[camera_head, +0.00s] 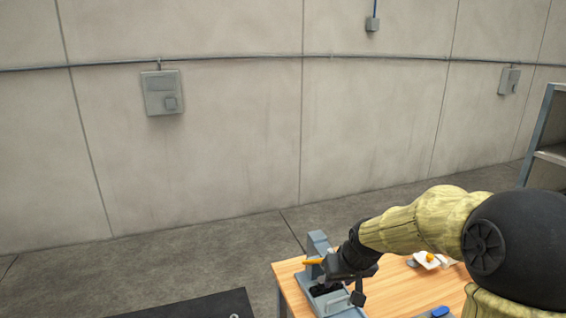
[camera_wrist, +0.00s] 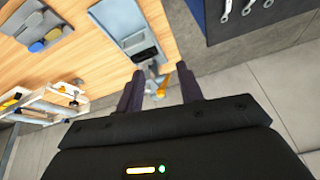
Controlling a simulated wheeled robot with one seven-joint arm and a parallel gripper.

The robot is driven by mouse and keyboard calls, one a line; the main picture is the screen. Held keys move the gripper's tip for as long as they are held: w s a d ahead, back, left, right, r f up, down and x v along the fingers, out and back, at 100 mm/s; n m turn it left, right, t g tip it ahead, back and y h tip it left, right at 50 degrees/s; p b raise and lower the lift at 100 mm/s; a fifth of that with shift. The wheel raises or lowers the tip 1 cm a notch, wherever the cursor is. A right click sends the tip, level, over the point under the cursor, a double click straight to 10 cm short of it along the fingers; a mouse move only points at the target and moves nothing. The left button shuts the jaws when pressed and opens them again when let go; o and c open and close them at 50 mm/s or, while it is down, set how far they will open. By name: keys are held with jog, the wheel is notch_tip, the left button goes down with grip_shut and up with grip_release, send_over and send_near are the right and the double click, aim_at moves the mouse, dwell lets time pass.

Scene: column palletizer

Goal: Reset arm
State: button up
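My gripper (camera_head: 341,291) is low over the left end of a wooden table (camera_head: 405,288), beside a grey fixture (camera_head: 318,243) with an orange part (camera_head: 314,261). In the wrist view its two dark fingers (camera_wrist: 160,75) stand apart with nothing clearly held between them. The orange part (camera_wrist: 183,76) shows past the fingertips, and the grey fixture (camera_wrist: 130,32) lies beyond. I cannot tell whether the fingers touch the fixture. My arm reaches in from the right and hides part of the table.
A white tray (camera_wrist: 50,101) with small parts and a grey tray (camera_wrist: 38,30) with blue and yellow pieces are on the table. A dark mat (camera_wrist: 245,18) with wrenches lies beyond the table edge. A grey shelf (camera_head: 540,140) stands at right.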

jog(key=s+f+g, duration=0.1)
jog(key=s+f, duration=0.1)
jog(key=s, duration=0.6)
jog(key=s+f+m+g+h, duration=0.1)
jog(key=s+f, duration=0.2)
jog(key=s, duration=0.6)
jog(key=shift+s+a+f+b, duration=0.15)
jog(key=shift+s+f+b, duration=0.05)
jog(key=shift+f+b, duration=0.15)
jog(key=shift+w, duration=0.1)
jog(key=shift+c, duration=0.4)
